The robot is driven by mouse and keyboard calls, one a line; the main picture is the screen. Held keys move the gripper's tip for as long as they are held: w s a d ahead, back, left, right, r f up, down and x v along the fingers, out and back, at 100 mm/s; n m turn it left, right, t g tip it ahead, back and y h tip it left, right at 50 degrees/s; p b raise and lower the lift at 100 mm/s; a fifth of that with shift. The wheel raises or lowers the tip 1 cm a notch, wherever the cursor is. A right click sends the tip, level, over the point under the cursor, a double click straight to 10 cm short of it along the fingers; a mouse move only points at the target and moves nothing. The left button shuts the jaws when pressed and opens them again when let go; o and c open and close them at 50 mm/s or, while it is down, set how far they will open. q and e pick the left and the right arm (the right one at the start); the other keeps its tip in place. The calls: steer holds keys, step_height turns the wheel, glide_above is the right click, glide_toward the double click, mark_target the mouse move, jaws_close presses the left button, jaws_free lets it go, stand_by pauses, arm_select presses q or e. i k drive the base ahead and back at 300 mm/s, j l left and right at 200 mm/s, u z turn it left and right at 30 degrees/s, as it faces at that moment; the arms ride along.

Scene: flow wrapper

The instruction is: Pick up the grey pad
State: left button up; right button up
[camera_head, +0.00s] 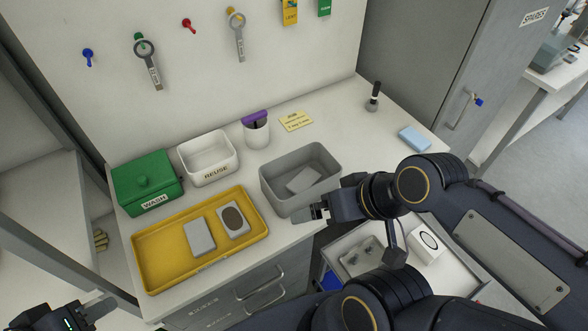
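A plain grey pad (200,237) lies flat in the yellow tray (150,272) on the bench. Beside it lies a pale block with a dark oval on top (233,221). Another flat grey piece (304,179) lies in the open grey bin (276,192). My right gripper (316,212) is at the bin's near right corner, apart from the tray; its finger gap is not clear. My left gripper (100,309) is low at the bottom left, off the bench and away from the pads, partly cut off by the frame edge; its opening is not clear.
A green WASH box (148,182), a white REUSE bin (208,158) and a cup with a purple-topped item (257,131) stand behind the tray. A light-blue block (414,139) lies at the right. An open drawer (352,250) holds small parts and a white box (425,243).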

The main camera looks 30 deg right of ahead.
mark_target(200, 240)
steer(key=j, duration=1.6)
steer(key=i+j, duration=0.15)
steer(key=j, duration=0.1)
